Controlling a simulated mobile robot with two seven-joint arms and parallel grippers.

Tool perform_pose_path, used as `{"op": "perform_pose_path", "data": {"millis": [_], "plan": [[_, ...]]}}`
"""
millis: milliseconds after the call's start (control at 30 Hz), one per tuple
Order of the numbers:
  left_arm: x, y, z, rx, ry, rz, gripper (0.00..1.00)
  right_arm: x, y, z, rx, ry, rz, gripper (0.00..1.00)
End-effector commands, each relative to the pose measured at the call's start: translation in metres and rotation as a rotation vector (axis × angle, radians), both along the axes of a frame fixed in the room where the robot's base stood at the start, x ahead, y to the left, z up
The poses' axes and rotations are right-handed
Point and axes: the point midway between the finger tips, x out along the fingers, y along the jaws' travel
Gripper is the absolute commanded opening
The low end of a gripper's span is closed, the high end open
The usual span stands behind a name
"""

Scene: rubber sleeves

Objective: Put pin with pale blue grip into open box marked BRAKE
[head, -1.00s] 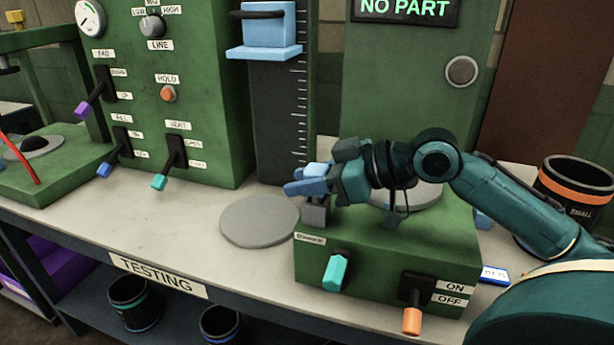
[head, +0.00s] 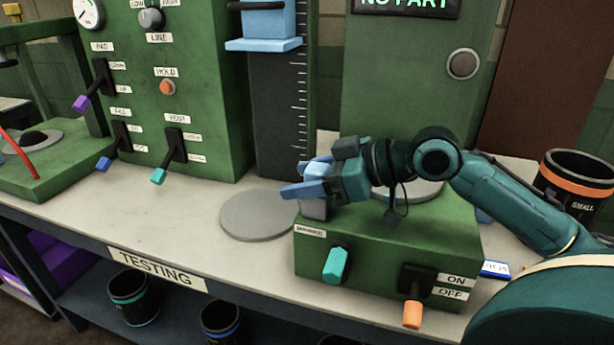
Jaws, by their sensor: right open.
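My right gripper (head: 303,187) is over the left end of the low green machine box on the bench, its blue fingers pointing left. It is open, and I see nothing held in it. A small grey block (head: 313,209) on the green box is just under the fingers; I cannot tell whether they touch it. I see no pin with a pale blue grip and no open box marked BRAKE in the head view. My left gripper is not in view.
The green machine box (head: 375,255) has a teal knob (head: 336,265) and an orange-tipped ON/OFF lever (head: 412,312). A round grey plate (head: 257,216) lies left of it. A black bin marked SMALL (head: 575,190) stands right. The bench (head: 130,200) is clear at left.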

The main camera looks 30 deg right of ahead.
Motion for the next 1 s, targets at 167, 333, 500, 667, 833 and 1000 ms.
{"op": "perform_pose_path", "data": {"millis": [167,333,500,667,833,1000], "plan": [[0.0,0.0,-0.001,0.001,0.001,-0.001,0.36,0.0,0.0,0.0,-0.001,0.001,0.0,0.58],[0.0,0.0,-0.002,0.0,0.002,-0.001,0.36,-0.003,-0.003,0.001,0.0,0.001,0.0,0.58],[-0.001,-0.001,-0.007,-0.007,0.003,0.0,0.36,-0.012,-0.011,0.004,0.0,0.001,-0.001,0.58],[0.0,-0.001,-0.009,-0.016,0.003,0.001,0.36,-0.026,-0.023,0.013,0.003,0.0,-0.002,0.58],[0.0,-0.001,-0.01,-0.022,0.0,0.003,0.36,-0.044,-0.038,0.024,0.003,-0.002,-0.003,0.58],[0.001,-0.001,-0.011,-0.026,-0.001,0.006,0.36,-0.064,-0.056,0.035,0.003,-0.002,-0.003,0.58]]}}
